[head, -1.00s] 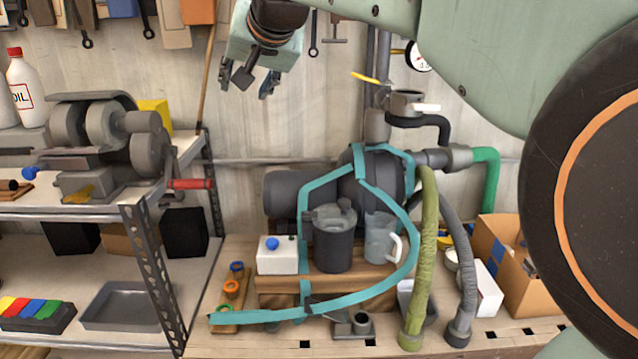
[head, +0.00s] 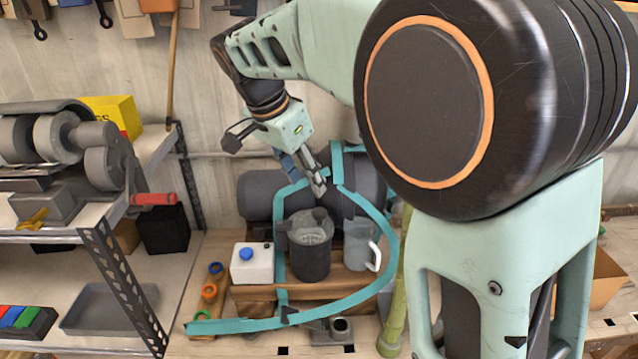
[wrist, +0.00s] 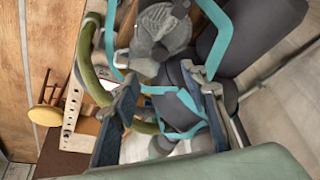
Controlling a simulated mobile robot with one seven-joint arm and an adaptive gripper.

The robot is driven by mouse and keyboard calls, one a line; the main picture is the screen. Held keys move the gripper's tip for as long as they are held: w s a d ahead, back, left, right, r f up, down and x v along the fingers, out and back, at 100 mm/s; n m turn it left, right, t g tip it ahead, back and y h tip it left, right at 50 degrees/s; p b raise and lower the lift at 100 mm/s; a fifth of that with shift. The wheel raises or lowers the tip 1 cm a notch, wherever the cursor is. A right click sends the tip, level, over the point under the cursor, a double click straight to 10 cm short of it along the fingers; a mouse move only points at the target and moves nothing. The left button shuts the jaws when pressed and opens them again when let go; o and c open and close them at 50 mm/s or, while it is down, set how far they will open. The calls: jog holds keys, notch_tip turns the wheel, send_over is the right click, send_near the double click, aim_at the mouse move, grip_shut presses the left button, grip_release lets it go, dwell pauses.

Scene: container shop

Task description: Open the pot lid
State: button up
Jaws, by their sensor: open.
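The pot (head: 310,258) is a dark grey cylinder on a wooden block at the middle of the bench. Its top (head: 311,227) looks lighter grey, with a darker piece at the back; I cannot tell whether the lid sits flat or is raised. In the wrist view the pot's round grey top (wrist: 165,32) shows at the upper middle, beyond the fingertips. My gripper (head: 308,180) is open and empty, above and just behind the pot, apart from it. Its two fingers also show in the wrist view (wrist: 160,80).
A grey motor (head: 262,196) lies behind. A metal shelf (head: 125,280) stands at left.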

aim_at(319, 211)
jog(key=p+x, duration=0.1)
jog(key=x, duration=0.9)
jog(key=shift+f, duration=0.2)
jog(key=shift+c, duration=0.3)
grip_shut()
